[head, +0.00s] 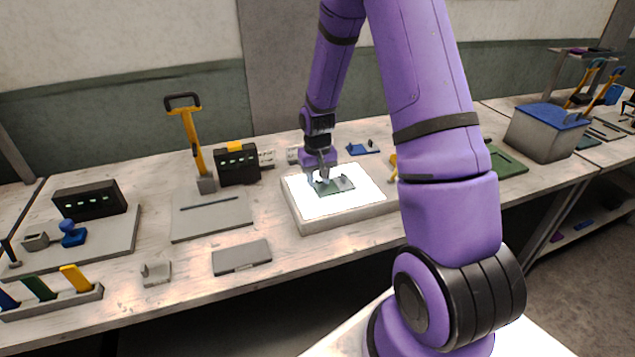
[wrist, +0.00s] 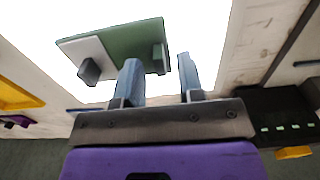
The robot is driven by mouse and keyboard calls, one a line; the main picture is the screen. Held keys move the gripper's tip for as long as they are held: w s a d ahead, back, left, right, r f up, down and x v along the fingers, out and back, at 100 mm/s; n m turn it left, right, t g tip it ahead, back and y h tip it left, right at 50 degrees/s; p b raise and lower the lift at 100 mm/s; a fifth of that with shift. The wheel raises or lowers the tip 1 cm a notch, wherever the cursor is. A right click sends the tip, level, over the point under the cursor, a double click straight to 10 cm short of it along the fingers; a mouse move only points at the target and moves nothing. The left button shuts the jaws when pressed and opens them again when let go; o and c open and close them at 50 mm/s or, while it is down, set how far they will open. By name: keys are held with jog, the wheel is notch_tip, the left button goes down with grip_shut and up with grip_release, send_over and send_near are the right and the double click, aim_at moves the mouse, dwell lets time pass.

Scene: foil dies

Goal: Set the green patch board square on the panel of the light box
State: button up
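The light box (head: 301,214) stands on the bench with its bright white panel (head: 357,202) facing up. The green patch board (head: 327,188) is over the panel, inside its edges, and appears to lie on it. My gripper (head: 318,182) is low over the board, pointing down.
A grey plate (head: 241,257) and a small grey holder (head: 156,273) lie left of the light box. A blue item (head: 363,149) lies behind the light box. A blue-lidded box (head: 545,135) stands right.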

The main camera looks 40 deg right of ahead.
notch_tip(320, 180, up, 10)
jog(key=r, duration=0.1)
jog(key=s+a+r+t, duration=0.1)
jog(key=s+a+r, duration=0.2)
jog(key=r, duration=0.2)
jog(key=s+a+r+n+t, duration=0.1)
jog(key=s+a+r, duration=0.1)
jog(key=s+r, duration=0.3)
jog(key=s+a+r+t, duration=0.1)
jog(key=s+a+r, duration=0.15)
jog(key=r, duration=0.35)
jog(key=s+a+r+n+t, duration=0.1)
jog(key=s+a+r, duration=0.1)
jog(key=s, duration=0.6)
jog(key=s+a+r+n+t, duration=0.1)
jog(key=s+a+r, duration=0.2)
jog(key=s, duration=0.5)
jog(key=shift+a+r, duration=0.3)
jog(key=shift+r, duration=0.45)
